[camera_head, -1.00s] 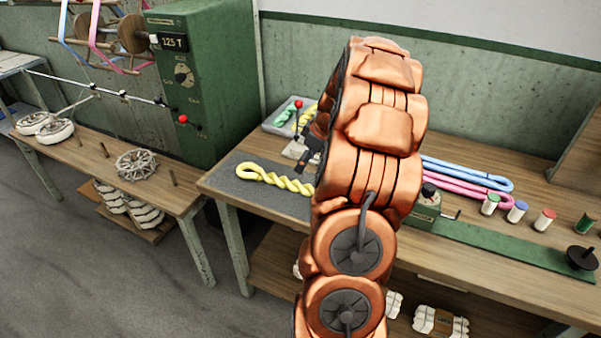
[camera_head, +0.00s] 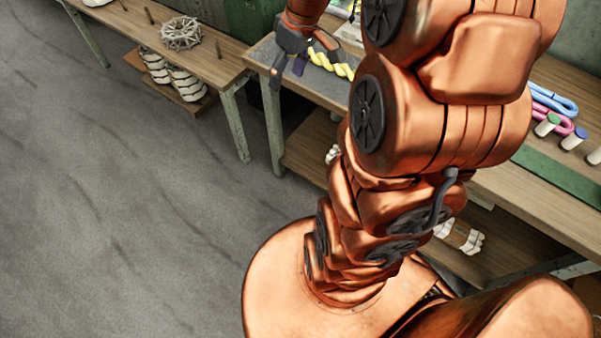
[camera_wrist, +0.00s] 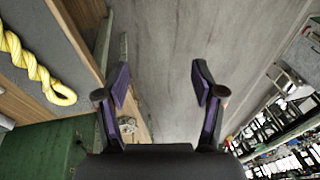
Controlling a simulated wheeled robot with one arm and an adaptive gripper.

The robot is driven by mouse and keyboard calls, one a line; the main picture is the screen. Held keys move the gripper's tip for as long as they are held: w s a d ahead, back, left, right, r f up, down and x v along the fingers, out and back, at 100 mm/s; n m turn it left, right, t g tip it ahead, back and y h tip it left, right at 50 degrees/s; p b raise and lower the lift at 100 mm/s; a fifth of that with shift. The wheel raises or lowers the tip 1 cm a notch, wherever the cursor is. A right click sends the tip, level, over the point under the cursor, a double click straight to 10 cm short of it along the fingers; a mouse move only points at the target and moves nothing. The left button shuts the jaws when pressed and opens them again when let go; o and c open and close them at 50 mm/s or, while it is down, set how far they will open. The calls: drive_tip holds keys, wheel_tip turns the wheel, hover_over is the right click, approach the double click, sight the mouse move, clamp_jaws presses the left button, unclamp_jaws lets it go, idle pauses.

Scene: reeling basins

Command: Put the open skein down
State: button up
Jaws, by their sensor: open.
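My gripper (camera_head: 287,70) is open, with nothing between its fingers. It hangs at the left front edge of the workbench, beside the grey mat (camera_head: 312,77). In the wrist view the open fingers (camera_wrist: 160,82) point out over bare floor. A yellow twisted skein (camera_head: 338,66) lies on the mat, just right of the gripper and apart from it; it also shows in the wrist view (camera_wrist: 33,70). A blue skein (camera_head: 555,100) and a pink skein (camera_head: 548,117) lie untwisted on the bench at the right, partly hidden by my arm.
A second table (camera_head: 215,68) at the upper left carries a spoked wheel (camera_head: 181,33). White bundles (camera_head: 180,82) lie on a low shelf below it. The floor at left is clear.

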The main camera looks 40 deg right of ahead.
drive_tip(key=s+a+m+g+h, duration=0.1)
drive_tip(key=s+a, duration=0.5)
drive_tip(key=s, duration=0.4)
drive_tip(key=s+a+m+g+h, duration=0.1)
drive_tip(key=s+a+g, duration=0.1)
drive_tip(key=s+a, duration=0.4)
drive_tip(key=s, duration=0.5)
drive_tip(key=shift+s+a+f+m, duration=0.2)
drive_tip(key=shift+a+f+m, duration=0.1)
drive_tip(key=shift+a+f, duration=0.1)
